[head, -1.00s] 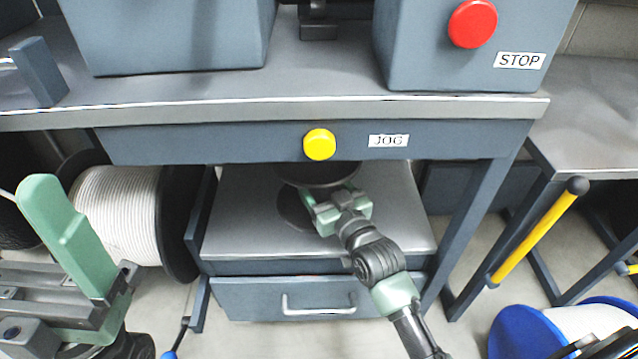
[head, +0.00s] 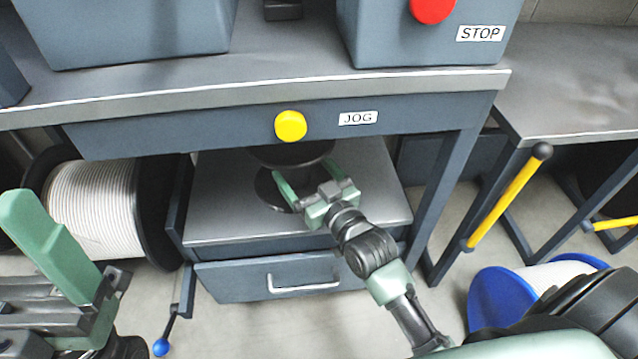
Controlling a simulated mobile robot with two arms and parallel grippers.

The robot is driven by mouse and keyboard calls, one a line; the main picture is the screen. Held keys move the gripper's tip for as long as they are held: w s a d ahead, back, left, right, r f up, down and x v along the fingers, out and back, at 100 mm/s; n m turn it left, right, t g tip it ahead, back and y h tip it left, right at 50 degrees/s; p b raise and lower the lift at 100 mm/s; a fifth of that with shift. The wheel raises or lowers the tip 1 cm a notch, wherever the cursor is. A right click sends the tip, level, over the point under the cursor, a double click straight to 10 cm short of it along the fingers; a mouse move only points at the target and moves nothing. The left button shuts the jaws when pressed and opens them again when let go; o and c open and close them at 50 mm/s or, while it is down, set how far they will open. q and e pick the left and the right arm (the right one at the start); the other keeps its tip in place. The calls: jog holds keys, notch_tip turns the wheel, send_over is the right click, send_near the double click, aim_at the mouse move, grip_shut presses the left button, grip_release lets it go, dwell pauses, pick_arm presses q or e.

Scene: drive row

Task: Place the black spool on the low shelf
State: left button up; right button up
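The black spool (head: 290,156) stands upright on the low shelf (head: 225,215) under the bench. Its upper flange shows below the bench's front panel, and its lower flange rests on the shelf near the back. My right gripper (head: 308,174) is open, its green fingers spread in front of the spool, one on the near left and one on the right. Whether a finger still touches the spool cannot be told. My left gripper (head: 50,245) is at the lower left, far from the shelf; only one green finger shows.
The bench's front panel with a yellow button (head: 290,126) hangs above the shelf. A drawer (head: 290,272) is below. A white-wound spool (head: 95,210) stands left. A yellow bar (head: 505,200) and a blue-ended spool (head: 490,305) are at right. A blue-tipped lever (head: 161,347) sticks out at lower left.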

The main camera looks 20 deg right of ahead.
jog(key=s, duration=0.2)
jog(key=s+p, duration=0.1)
jog(key=s, duration=0.2)
jog(key=s+d+p, duration=0.1)
jog(key=s, duration=0.1)
jog(key=shift+s+r, duration=0.1)
jog(key=shift+s, duration=0.05)
jog(key=shift+s+d, duration=0.1)
jog(key=shift+s, duration=0.2)
